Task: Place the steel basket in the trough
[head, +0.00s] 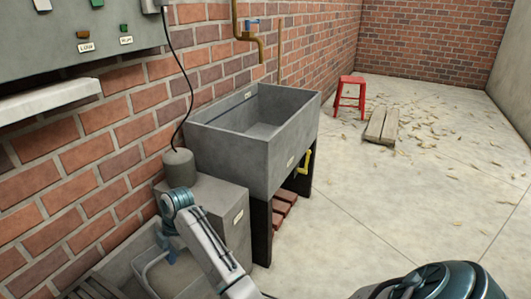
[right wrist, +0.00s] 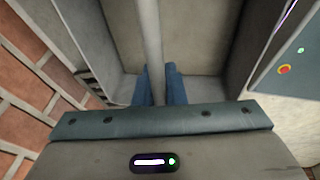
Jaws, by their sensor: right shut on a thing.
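The trough (head: 292,155) is a grey, open-topped concrete sink on dark legs against the brick wall, in the middle of the head view. It looks empty from here. The steel basket (head: 178,277) is a grey open container at the lower left, low beside the grey block. My right gripper (head: 170,254) is over it, its blue fingers shut on the basket's bar-like handle (right wrist: 150,35), which runs between the fingertips in the right wrist view. The arm hides part of the basket. My left gripper is not in view.
A grey block (head: 228,225) with a round weight (head: 179,168) and cable stands between basket and trough. A brass tap (head: 258,45) hangs over the trough's back, and a yellow lever (head: 306,163) juts from its front. A red stool (head: 350,93) and wooden boards (head: 381,126) stand farther off.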

